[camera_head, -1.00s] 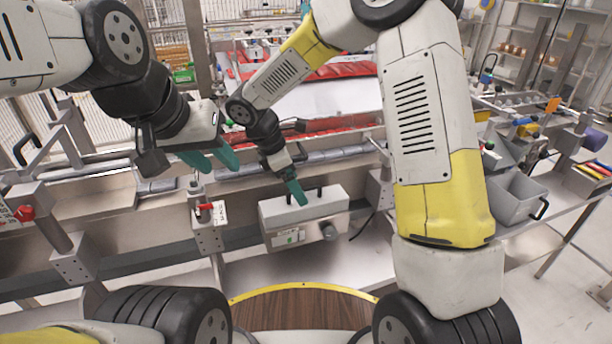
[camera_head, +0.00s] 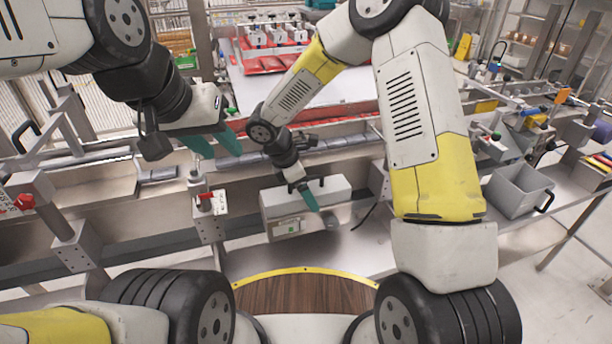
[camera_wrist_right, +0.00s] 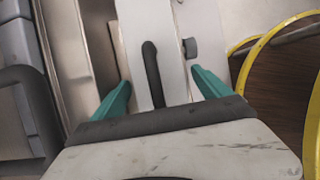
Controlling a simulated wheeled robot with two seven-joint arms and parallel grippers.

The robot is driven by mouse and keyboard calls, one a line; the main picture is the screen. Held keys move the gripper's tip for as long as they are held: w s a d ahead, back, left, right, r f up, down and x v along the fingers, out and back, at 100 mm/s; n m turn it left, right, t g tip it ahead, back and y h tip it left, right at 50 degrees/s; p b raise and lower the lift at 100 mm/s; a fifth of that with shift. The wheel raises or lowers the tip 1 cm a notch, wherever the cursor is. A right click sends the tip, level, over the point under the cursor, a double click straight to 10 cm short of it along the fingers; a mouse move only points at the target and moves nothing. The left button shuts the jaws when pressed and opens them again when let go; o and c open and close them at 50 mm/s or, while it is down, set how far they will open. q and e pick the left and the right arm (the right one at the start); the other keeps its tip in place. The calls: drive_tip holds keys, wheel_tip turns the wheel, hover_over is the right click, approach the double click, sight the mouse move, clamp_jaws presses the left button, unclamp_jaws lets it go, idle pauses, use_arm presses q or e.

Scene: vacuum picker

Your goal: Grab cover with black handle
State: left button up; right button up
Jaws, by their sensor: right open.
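The pale grey box-like cover (camera_head: 279,206) sits at the middle of the bench's front edge in the head view. Parts of a black handle (camera_head: 322,182) stand up from its top. My right gripper (camera_head: 311,199) is over the cover's front part. In the right wrist view my right gripper (camera_wrist_right: 160,92) is open, its teal fingers on either side of the cover (camera_wrist_right: 181,88) and its black handle (camera_wrist_right: 152,72). Nothing is gripped. Whether the fingers touch the cover, I cannot tell. My left gripper (camera_head: 213,143) is open and empty, up and left of the cover.
A grey bin (camera_head: 517,190) is on the bench at the right. A red and white machine bed (camera_head: 300,95) lies behind. A grey rail crosses behind the cover.

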drive_tip(key=c, duration=1.9)
drive_tip(key=shift+o, duration=0.2)
drive_tip(key=shift+r, duration=0.1)
